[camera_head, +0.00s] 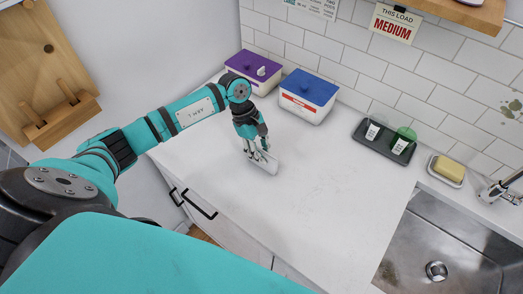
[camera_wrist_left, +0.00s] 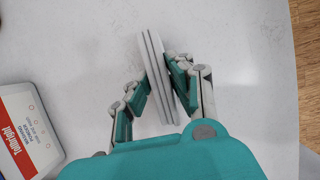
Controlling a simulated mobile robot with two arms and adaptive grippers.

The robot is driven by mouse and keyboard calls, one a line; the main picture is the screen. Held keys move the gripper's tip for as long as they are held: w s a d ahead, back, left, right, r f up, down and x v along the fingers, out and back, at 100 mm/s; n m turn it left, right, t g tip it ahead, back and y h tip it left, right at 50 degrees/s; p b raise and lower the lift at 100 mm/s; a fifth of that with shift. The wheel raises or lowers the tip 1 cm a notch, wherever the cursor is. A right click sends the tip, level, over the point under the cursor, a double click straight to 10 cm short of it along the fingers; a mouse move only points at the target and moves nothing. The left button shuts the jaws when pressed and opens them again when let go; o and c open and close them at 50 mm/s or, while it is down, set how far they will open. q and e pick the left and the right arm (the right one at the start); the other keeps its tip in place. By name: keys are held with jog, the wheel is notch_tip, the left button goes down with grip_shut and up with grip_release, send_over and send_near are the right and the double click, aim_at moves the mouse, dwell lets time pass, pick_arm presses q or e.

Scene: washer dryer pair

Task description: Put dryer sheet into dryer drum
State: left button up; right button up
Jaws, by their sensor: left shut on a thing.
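My left gripper (camera_head: 256,157) is low over the white counter and is shut on a thin, white, layered slab that looks like the dryer sheet (camera_head: 266,166). In the left wrist view the dryer sheet (camera_wrist_left: 152,48) stands on edge between the two fingers of the left gripper (camera_wrist_left: 160,80), and its far end sticks out past them. I cannot tell whether its lower edge touches the counter. The dryer and its drum are not in view. My right gripper is not in view.
A purple-lidded box (camera_head: 252,70) and a blue-lidded box (camera_head: 307,95) stand by the tiled wall. A dark tray (camera_head: 370,148) with two labelled cups and a soap dish (camera_head: 446,170) are further right, near the sink (camera_head: 430,240). The counter's middle (camera_head: 320,190) is clear.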

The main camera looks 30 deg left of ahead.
pick_arm(q)
jog(key=o, duration=0.8)
jog(key=shift+c, duration=0.2)
